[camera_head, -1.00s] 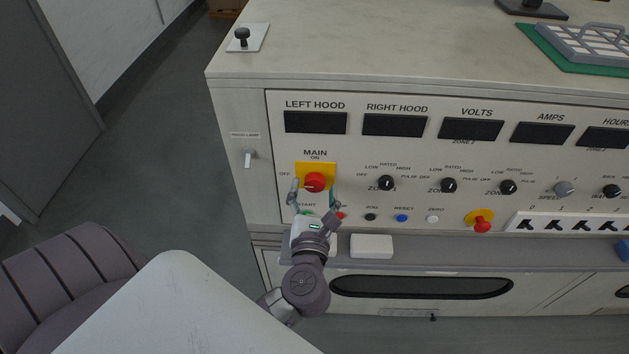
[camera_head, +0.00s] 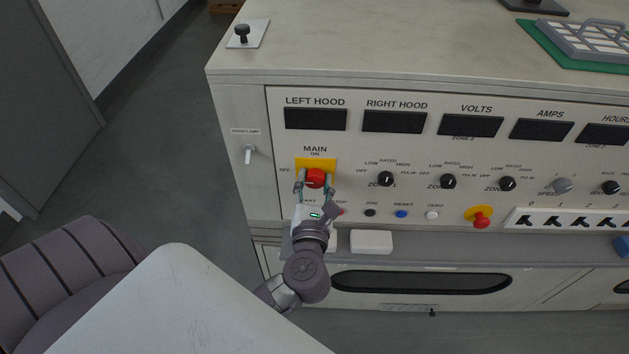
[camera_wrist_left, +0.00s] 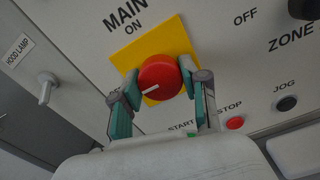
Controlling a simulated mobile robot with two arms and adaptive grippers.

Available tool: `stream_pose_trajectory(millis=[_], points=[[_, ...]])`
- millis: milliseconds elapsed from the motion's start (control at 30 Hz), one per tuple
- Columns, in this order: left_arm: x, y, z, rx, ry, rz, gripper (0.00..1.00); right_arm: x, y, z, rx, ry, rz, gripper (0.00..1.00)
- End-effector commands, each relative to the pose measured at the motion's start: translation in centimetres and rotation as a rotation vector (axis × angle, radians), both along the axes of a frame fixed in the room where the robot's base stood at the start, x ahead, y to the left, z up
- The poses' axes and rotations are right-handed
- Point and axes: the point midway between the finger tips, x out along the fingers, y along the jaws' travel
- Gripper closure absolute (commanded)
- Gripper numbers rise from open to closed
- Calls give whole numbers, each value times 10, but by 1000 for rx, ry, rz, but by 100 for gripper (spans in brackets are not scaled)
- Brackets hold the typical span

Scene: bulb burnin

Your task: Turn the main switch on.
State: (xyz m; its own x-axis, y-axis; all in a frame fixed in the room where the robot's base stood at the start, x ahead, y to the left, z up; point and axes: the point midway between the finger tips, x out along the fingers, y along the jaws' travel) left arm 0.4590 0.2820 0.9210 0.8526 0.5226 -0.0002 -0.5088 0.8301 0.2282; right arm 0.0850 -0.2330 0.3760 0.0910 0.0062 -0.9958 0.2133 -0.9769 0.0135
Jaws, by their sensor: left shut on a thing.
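The main switch (camera_head: 316,178) is a red round knob on a yellow plate (camera_head: 328,163), under the words MAIN and ON at the left of the panel. It also shows in the left wrist view (camera_wrist_left: 160,76), where a white pointer line on it points to the left and a little down, toward the OFF side. My left gripper (camera_head: 315,187) comes from below, its fingers shut on the red knob, one on each side. The fingers also show in the left wrist view (camera_wrist_left: 162,92). The OFF label by the knob is partly hidden in the wrist view. My right gripper is not in view.
The hood lamp toggle (camera_head: 249,153) is left of the knob. STOP (camera_wrist_left: 235,123), JOG (camera_head: 370,212) and RESET (camera_head: 401,214) buttons sit below and right. The zone 1 knob (camera_head: 386,179) is to the right. A ledge with a white block (camera_head: 371,242) runs below the panel.

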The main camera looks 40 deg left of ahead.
Motion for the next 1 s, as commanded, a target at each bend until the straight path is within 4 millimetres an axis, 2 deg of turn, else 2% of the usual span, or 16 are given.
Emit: stream_pose_trajectory(millis=[367,1000], points=[[0,0,4,138,89,1,90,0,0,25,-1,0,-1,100],[0,-1,4,647,401,-1,90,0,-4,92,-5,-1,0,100]])
